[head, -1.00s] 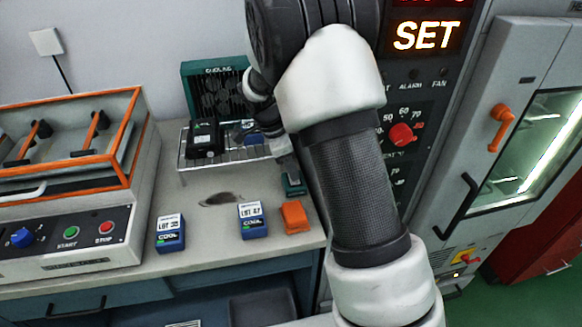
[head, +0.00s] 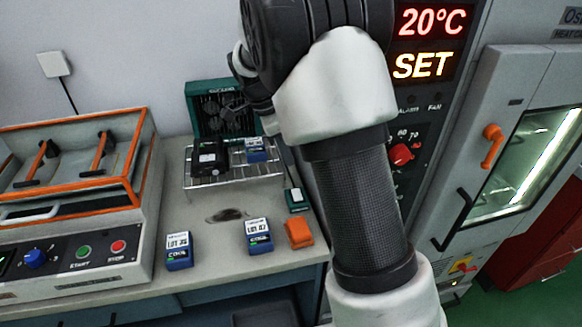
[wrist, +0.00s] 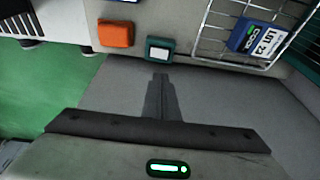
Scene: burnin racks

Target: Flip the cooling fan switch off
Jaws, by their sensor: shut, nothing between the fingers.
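The cooling fan is a dark green box with a round grille (head: 213,118) at the back of the bench. A small teal box with a pale rocker (head: 296,200), which looks like the fan switch, sits right of the wire rack; it also shows in the wrist view (wrist: 159,49). Which way the rocker is set I cannot tell. My gripper (wrist: 161,78) is shut and empty. In the wrist view its fingertips lie just below the teal box in the picture, apparently apart from it. In the head view my arm hides most of the gripper.
A wire rack (head: 232,181) holds a black unit (head: 208,156) and a blue lot box (head: 256,150). An orange block (head: 299,234) and blue boxes (head: 259,236) (head: 179,250) stand in front. An oven cabinet (head: 420,105) rises at right.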

